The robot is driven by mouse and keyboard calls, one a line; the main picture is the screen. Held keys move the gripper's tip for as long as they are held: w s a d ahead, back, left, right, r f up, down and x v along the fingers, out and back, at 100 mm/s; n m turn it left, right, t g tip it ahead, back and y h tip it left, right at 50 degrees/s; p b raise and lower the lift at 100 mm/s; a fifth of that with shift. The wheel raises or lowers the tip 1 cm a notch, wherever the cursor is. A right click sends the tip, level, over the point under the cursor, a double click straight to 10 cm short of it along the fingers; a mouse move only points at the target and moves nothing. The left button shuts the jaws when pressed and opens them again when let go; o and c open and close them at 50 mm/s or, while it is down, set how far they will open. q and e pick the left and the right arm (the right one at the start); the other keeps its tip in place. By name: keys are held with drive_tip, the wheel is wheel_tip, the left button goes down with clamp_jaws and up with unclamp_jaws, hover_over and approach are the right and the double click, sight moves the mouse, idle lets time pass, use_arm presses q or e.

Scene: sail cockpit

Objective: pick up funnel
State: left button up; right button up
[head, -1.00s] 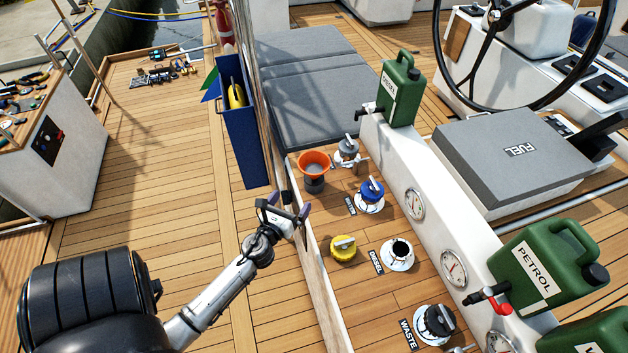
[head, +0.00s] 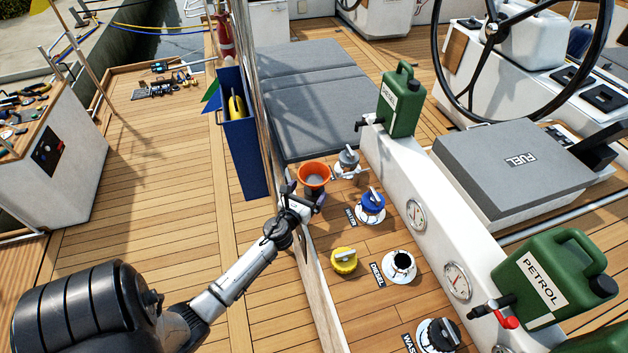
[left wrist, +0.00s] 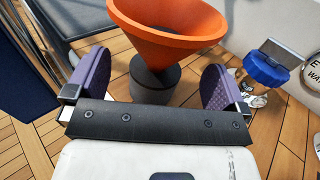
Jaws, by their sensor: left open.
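The funnel (head: 314,175) has an orange cone and stands upright on a dark grey round base on the wooden deck ledge. In the left wrist view the funnel (left wrist: 168,32) is straight ahead, its grey lower part (left wrist: 155,82) between and beyond the fingers. My left gripper (head: 303,196) is at the near side of the funnel. In the left wrist view my left gripper (left wrist: 157,82) is open, with purple finger pads on either side of the funnel's lower part and no visible contact. My right gripper is not in view.
A blue-capped water filler (head: 371,205) and a grey-capped filler (head: 348,163) stand close to the funnel. A yellow cap (head: 344,261) and an open diesel filler (head: 400,265) are nearer. A blue bin (head: 242,150) stands left of the ledge. A green diesel can (head: 400,98) sits on the white coaming.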

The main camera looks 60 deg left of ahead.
sight(310, 189)
use_arm(q)
drive_tip(key=shift+x, duration=1.95)
drive_tip(key=c, duration=0.9)
